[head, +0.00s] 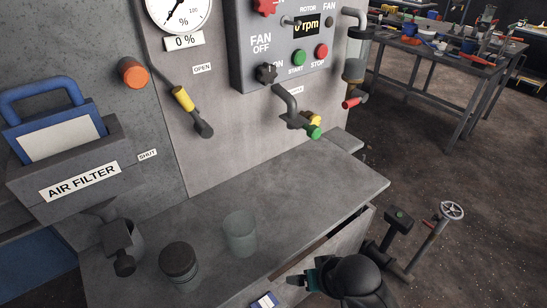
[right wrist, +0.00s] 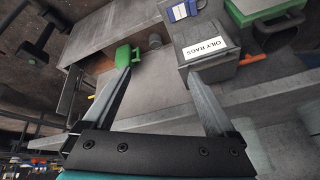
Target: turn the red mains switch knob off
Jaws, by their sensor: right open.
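A red knob (head: 265,6) sits at the top edge of the grey control panel (head: 243,60), partly cut off by the picture edge. Its pointer position and label cannot be read. My right gripper (head: 298,279) is low in the head view, by the front edge of the bench and far below the panel. In the right wrist view its two fingers (right wrist: 158,80) are spread apart with nothing between them. The red knob is not in the right wrist view. My left gripper is not in view.
The panel also carries a black fan knob (head: 266,73), green start button (head: 298,57) and red stop button (head: 321,51). A grey bench (head: 310,190) lies below with a clear cup (head: 240,234) and dark jar (head: 179,262). The wrist view shows an oily rags box (right wrist: 222,75).

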